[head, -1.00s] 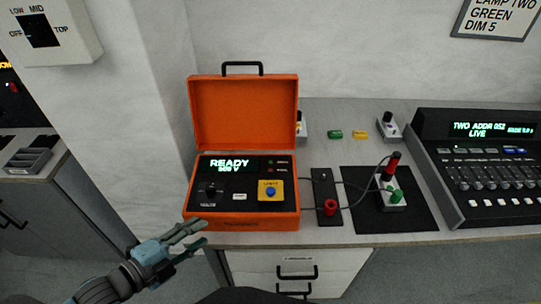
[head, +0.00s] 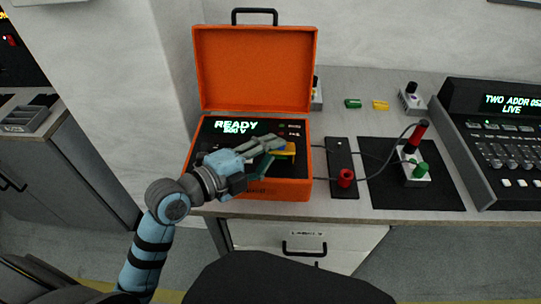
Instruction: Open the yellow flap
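The yellow flap (head: 290,149) is on the control panel inside the open orange case (head: 252,70). It is partly hidden behind my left gripper, and its blue button does not show now. My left gripper (head: 278,164) is over the panel at the flap, with its two fingers spread apart. One finger lies across the flap's left part and the other is lower, near the case's front. I cannot tell whether a finger touches the flap, or whether the flap has lifted. My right gripper is not in view.
The case's display (head: 236,127) reads READY. To its right are a black strip with a red plug (head: 345,177), cables, and a black mat (head: 385,195) holding a small box with red and green connectors. A lighting console (head: 500,150) stands at the far right.

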